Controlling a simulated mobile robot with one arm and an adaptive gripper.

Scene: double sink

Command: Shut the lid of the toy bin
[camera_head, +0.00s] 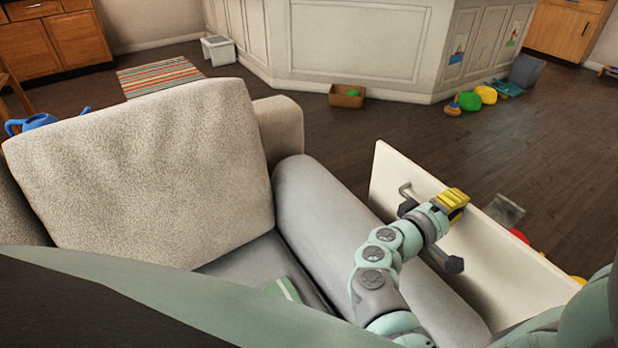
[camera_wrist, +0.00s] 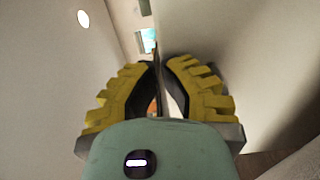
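A cream lid panel (camera_head: 500,268), which I take to be the lid of the toy bin, stands raised and tilted at the right in the head view. The bin's body is hidden. My gripper (camera_head: 456,197) has yellow fingertips and is at the upper edge of this panel, touching or very close. In the wrist view my gripper's fingertips (camera_wrist: 160,62) nearly meet, and I see nothing clearly held between them. A pale panel surface (camera_wrist: 55,70) fills the left of that view.
A grey sofa (camera_head: 310,205) with a big beige cushion (camera_head: 150,165) stands close at the left. Red (camera_head: 519,236) and yellow toys show just beyond the panel. A brown box (camera_head: 346,97), a green toy (camera_head: 470,101) and a yellow toy (camera_head: 487,94) lie farther off. The dark floor between is clear.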

